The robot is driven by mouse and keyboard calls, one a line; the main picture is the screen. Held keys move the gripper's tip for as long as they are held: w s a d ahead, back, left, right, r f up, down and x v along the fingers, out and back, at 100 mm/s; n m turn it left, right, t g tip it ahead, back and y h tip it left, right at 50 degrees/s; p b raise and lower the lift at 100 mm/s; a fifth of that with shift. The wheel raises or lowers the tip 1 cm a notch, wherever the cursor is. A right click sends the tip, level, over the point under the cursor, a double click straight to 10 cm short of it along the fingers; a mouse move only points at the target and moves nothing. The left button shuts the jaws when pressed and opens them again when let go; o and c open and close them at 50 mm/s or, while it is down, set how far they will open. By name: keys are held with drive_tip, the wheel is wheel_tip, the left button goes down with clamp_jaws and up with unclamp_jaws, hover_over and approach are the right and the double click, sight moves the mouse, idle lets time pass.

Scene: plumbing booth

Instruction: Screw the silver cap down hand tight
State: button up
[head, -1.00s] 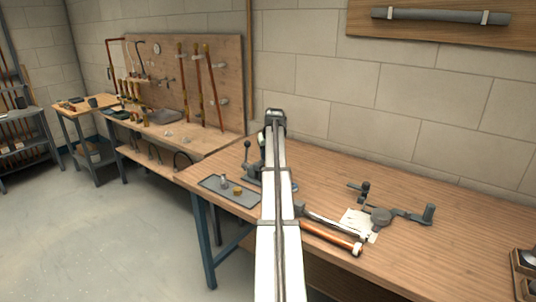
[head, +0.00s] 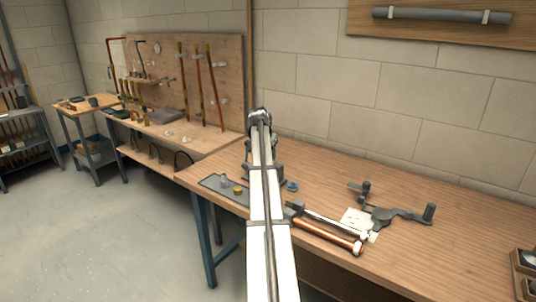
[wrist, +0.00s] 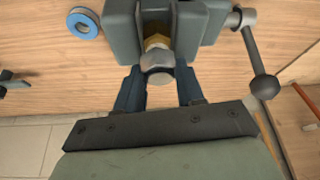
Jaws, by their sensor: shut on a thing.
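In the wrist view the silver cap (wrist: 157,66) sits at the end of a brass fitting (wrist: 157,42). The fitting is clamped between the jaws of a grey vise (wrist: 193,22). My gripper (wrist: 158,74) has its two dark blue fingers on either side of the cap and is shut on it. How far the cap is threaded on cannot be told. In the head view my arm hides the gripper, the cap and most of the vise.
A blue tape roll (wrist: 82,23) lies beside the vise; its handle (wrist: 264,84) sticks out right. In the head view a grey tray (head: 211,186) holds small silver and brass parts. A copper pipe (head: 328,236) and a bending tool (head: 382,217) lie to the right.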

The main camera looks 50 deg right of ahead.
drive_tip(key=shift+m+g, duration=0.4)
drive_tip(key=shift+m, duration=0.3)
drive_tip(key=o, duration=1.8)
drive_tip(key=shift+c, duration=0.2)
drive_tip(key=shift+r, duration=0.1)
drive_tip(key=shift+r, duration=2.35)
drive_tip(key=shift+c, duration=0.4)
